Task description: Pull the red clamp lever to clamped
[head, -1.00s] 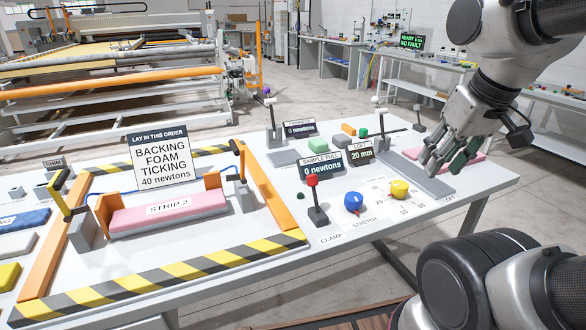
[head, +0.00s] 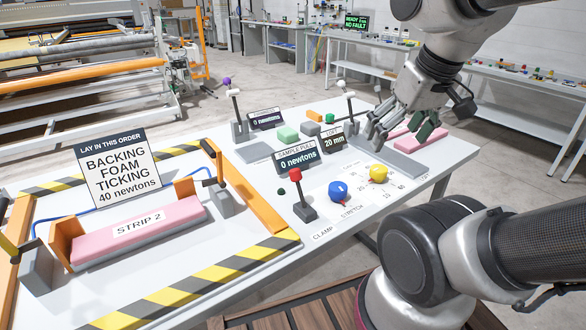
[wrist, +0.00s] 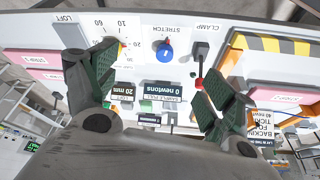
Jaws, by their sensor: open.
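The red clamp lever (head: 297,180) stands on the white table by the CLAMP label. It has a red knob on a thin stem over a dark base, and it looks close to upright. In the wrist view the lever (wrist: 199,66) shows near the right finger, with its knob partly beside that finger. My gripper (head: 408,130) is open and empty, above the table's right part near the pink piece. It is well to the right of the lever and apart from it. In the wrist view the gripper's (wrist: 152,95) two green-padded fingers are spread wide.
A blue STRETCH knob (head: 338,192) and a yellow knob (head: 378,173) sit right of the lever. Display signs (head: 297,158) stand behind it. A striped frame (head: 235,272) with the pink STRIP 2 block (head: 140,228) lies left.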

